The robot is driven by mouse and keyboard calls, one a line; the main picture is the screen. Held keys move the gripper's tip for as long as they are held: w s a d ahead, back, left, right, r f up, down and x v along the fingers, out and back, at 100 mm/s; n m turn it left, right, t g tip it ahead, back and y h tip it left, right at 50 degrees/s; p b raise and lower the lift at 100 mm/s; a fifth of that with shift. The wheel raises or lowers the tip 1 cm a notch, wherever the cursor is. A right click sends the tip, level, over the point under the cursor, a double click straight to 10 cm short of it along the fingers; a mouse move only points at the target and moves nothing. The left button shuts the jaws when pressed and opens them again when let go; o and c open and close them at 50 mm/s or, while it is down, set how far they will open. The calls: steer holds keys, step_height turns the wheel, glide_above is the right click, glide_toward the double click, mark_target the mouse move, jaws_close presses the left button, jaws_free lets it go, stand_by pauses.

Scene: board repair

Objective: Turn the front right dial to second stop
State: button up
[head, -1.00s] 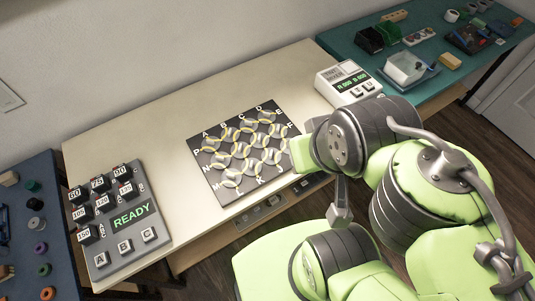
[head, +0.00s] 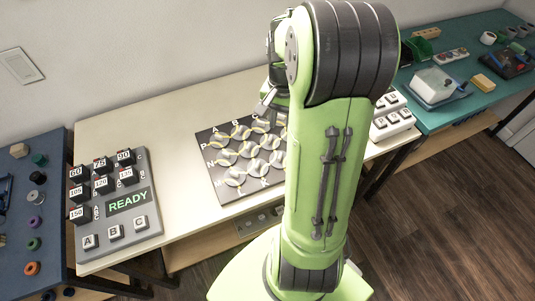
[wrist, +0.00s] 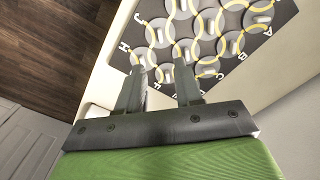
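A dark panel (head: 207,158) lies on the cream table and carries rows of round grey discs with yellow and white arcs, with letters along its edges. My arm hides its right side, including the front right corner, in the head view. The panel (wrist: 291,12) fills the top of the wrist view, and several discs show there. My gripper (wrist: 159,70) is open, with two grey fingers apart and nothing between them. Its fingertips overlap the lettered edge of the panel in that view; I cannot tell their height. In the head view my gripper (head: 265,106) shows over the panel's back part.
A grey keypad box (head: 128,236) with a green READY display and numbered blocks stands at the left. A white keyed device (head: 390,118) stands at the right, partly behind my arm. Teal (head: 455,108) and blue (head: 60,165) side tables hold small parts. Table space left of the panel is clear.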

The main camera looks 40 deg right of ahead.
mark_target(279, 157)
step_height(279, 157, down, 15)
steer(key=b, duration=0.5)
steer(key=shift+c, duration=0.3)
jaws_close()
